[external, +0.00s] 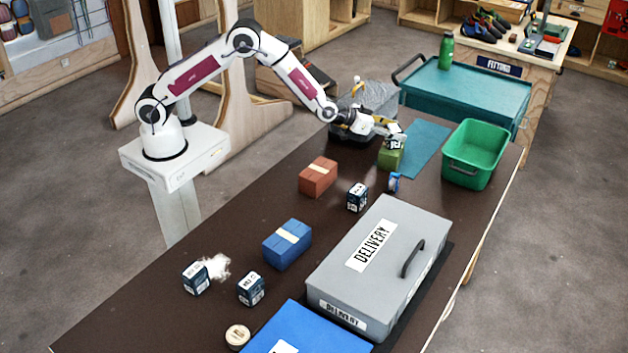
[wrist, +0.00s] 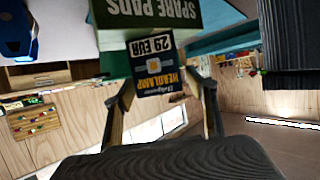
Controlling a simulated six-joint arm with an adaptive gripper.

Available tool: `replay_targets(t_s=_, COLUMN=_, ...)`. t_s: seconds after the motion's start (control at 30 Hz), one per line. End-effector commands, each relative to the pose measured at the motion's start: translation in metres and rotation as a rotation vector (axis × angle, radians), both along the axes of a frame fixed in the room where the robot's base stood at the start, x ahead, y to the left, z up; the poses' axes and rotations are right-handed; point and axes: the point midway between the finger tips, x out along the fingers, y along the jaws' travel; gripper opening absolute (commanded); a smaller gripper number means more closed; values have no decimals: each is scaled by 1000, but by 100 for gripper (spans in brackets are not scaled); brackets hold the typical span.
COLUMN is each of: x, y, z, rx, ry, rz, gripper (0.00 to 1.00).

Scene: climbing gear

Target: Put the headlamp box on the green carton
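The headlamp box (wrist: 158,68), dark blue with a yellow and white label, is between the fingers of my gripper (wrist: 160,86) in the wrist view. The fingers appear closed on its two sides. The green carton (wrist: 150,14), lettered SPARE PADS, is right beside the box in that view. In the external view my gripper (external: 388,130) is at the far end of the table with the headlamp box (external: 396,143) below it. The box is at the top of the green carton (external: 390,159); whether it touches the carton I cannot tell.
A teal mat (external: 425,150) and a green bin (external: 475,154) lie to the right. A brown-red carton (external: 318,177), a small dark box (external: 357,197) and a blue roll (external: 394,182) are nearby. A grey DELIVERY case (external: 385,262) fills the nearer table.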

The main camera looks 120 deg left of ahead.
Motion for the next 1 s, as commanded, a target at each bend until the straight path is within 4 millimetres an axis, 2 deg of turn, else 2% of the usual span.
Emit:
replay_targets(t_s=0.53, x=-4, y=-4, z=5, rx=-1, ry=1, rz=0, gripper=56)
replay_targets(t_s=1.0, x=-31, y=-32, z=22, rx=0, ry=0, rz=-1, gripper=56)
